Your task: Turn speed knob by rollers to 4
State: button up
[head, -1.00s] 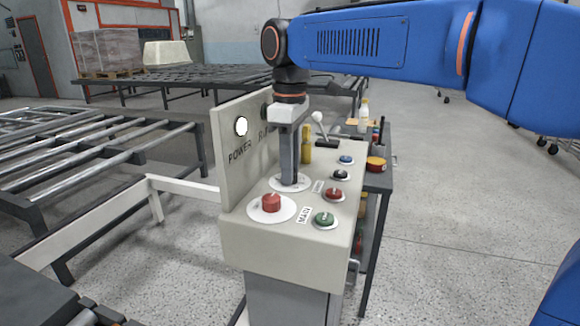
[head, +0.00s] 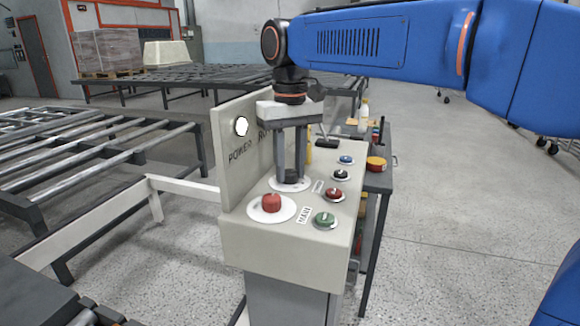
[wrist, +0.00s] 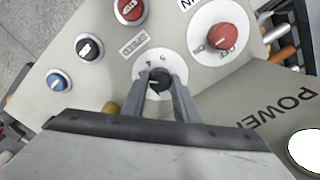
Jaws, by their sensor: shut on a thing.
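The speed knob (head: 291,176) is a small black knob on a white round dial on the slanted top of the control console (head: 255,235). My gripper (head: 288,176) points down over the dial, with one finger on each side of the knob, shut on it. In the wrist view the knob (wrist: 159,78) sits between the fingertips. The white dial (wrist: 161,58) shows a few printed digits at its far edge; the near part is hidden by my fingers. I cannot read which digit the knob's pointer faces.
A red knob (head: 271,202) on a white disc is close in front. Green (head: 324,218), red (head: 333,193), black (head: 340,174) and blue (head: 346,159) controls line the right side. An upright panel (head: 233,160) stands close on the left. Roller tables (head: 90,160) lie beyond it.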

aim_at(290, 172)
jog(key=shift+m, duration=0.4)
jog(key=o, duration=1.1)
jog(key=shift+c, duration=0.2)
jog(key=shift+r, duration=0.1)
notch_tip(290, 172, up, 17)
jog(key=shift+r, duration=0.1)
